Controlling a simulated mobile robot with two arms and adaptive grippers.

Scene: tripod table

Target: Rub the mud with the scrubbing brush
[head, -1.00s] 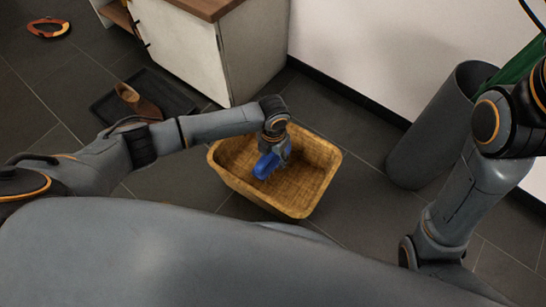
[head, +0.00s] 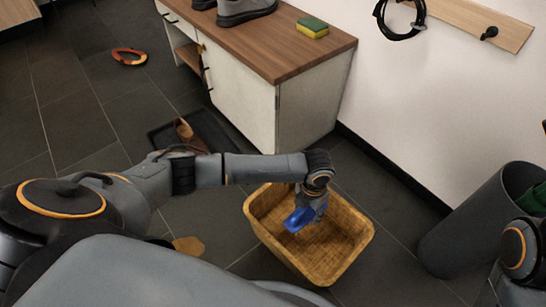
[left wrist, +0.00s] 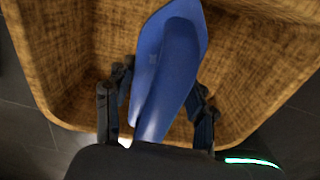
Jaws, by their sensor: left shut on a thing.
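My left gripper (head: 312,210) is over the woven basket (head: 258,226), shut on a blue object. That blue object (head: 298,220) looks like the scrubbing brush, though no bristles show. In the left wrist view the brush (left wrist: 170,65) lies between the two dark fingers of the left gripper (left wrist: 160,105), with the basket (left wrist: 60,60) behind it. I cannot tell whether the brush touches the basket floor. A brown patch that looks like the mud (head: 188,245) lies on the dark tiles left of the basket, partly near my body's edge. My right gripper is out of view.
A white cabinet (head: 240,95) with a wooden top stands behind the basket, bearing grey shoes (head: 245,12) and a sponge (head: 312,28). A brown shoe (head: 188,135) is on a dark mat (head: 215,140). A grey bin (head: 465,235) stands right.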

